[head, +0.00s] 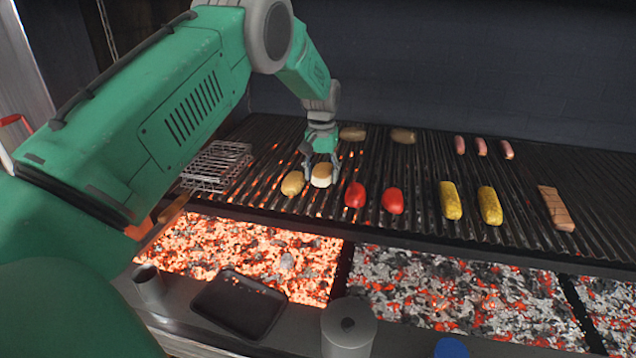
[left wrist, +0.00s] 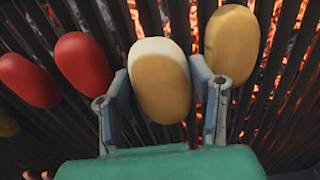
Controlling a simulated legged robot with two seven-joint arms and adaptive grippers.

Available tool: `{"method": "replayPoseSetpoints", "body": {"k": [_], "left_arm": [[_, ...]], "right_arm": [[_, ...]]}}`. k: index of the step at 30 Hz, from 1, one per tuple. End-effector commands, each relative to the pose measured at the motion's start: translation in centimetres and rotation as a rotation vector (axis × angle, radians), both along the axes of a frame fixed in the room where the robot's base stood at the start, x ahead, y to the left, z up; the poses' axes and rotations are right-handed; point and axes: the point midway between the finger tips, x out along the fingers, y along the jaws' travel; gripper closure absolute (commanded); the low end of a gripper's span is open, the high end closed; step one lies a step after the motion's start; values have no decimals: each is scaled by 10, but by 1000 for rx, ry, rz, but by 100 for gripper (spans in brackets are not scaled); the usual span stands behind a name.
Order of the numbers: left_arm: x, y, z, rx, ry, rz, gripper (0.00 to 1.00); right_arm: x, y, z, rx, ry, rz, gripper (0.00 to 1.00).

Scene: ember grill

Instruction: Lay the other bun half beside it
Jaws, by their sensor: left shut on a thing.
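One bun half (head: 292,183) lies on the grill grate, tan side up; it also shows in the left wrist view (left wrist: 232,42). The other bun half (head: 321,175), pale with a tan face, is just to its right in the head view. My left gripper (head: 320,160) is shut on this second half, with one finger on each side of it in the left wrist view (left wrist: 160,95). The held half is at or just above the grate; I cannot tell if it touches. A narrow gap separates the two halves. My right gripper is not in view.
Two red peppers (head: 355,195) lie right of the buns, then corn cobs (head: 450,200) and a brown slab (head: 556,208). Sausages (head: 482,147) and brown patties (head: 352,133) lie at the back. A wire rack (head: 217,166) is to the left. A black tray (head: 240,304) sits in front.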

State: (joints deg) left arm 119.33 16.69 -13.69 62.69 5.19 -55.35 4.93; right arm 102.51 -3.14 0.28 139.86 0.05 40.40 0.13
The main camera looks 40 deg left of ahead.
Motion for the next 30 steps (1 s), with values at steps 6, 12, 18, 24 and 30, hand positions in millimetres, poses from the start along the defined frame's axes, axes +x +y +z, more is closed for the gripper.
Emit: {"method": "replayPoseSetpoints", "body": {"k": [6, 12, 18, 24, 30], "left_arm": [[-1, -3, -19, 2, 0, -1, 73], [1, -2, -39, 1, -4, -1, 73], [0, -1, -40, 0, -4, -1, 73], [0, -1, -41, -1, -3, -1, 30], [0, -1, -40, 0, -2, -1, 30]], "right_arm": [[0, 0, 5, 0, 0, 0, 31], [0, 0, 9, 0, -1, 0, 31], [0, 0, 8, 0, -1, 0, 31], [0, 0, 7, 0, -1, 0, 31], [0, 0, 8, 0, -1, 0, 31]]}}
